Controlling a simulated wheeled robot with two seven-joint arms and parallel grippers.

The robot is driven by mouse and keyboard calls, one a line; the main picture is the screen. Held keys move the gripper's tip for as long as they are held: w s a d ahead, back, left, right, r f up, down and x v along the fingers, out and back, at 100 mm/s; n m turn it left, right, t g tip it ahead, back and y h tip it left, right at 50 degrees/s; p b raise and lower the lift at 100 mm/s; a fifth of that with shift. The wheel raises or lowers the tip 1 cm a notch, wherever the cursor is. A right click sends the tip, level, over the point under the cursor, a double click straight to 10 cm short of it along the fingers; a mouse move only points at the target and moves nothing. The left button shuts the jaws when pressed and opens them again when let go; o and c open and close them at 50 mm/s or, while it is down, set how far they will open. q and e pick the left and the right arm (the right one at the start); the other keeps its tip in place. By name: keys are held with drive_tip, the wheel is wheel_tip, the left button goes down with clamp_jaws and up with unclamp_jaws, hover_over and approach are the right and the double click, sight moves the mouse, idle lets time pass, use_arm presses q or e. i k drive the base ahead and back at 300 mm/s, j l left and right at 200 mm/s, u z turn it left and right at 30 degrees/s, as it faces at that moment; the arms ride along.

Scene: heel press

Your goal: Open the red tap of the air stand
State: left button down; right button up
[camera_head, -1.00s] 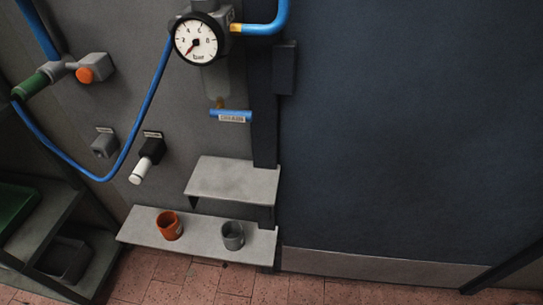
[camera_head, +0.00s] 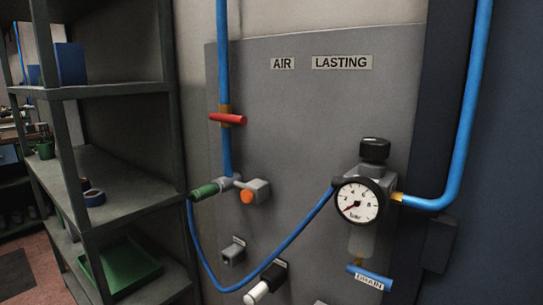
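The air stand is a grey panel (camera_head: 290,130) on the wall with the labels AIR and LASTING at its top. The red tap (camera_head: 227,119) is a small red lever on a brass body in the vertical blue pipe (camera_head: 224,60), left of the panel's middle. Its lever lies across the pipe, roughly level. Below it are a green coupling (camera_head: 204,192) and an orange button (camera_head: 247,197) on a grey block. The pressure gauge (camera_head: 358,200) at right has its red needle at the low end. Neither of my grippers is in view.
A dark shelf rack (camera_head: 130,190) stands at left, close to the panel, with a green tray (camera_head: 125,268) on it. A looped blue hose (camera_head: 290,243) hangs across the lower panel. The blue DRAIN tap (camera_head: 370,277) is under the gauge. The space before the red tap looks clear.

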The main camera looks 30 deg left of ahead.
sight(239, 120)
drive_tip(key=u, duration=1.3)
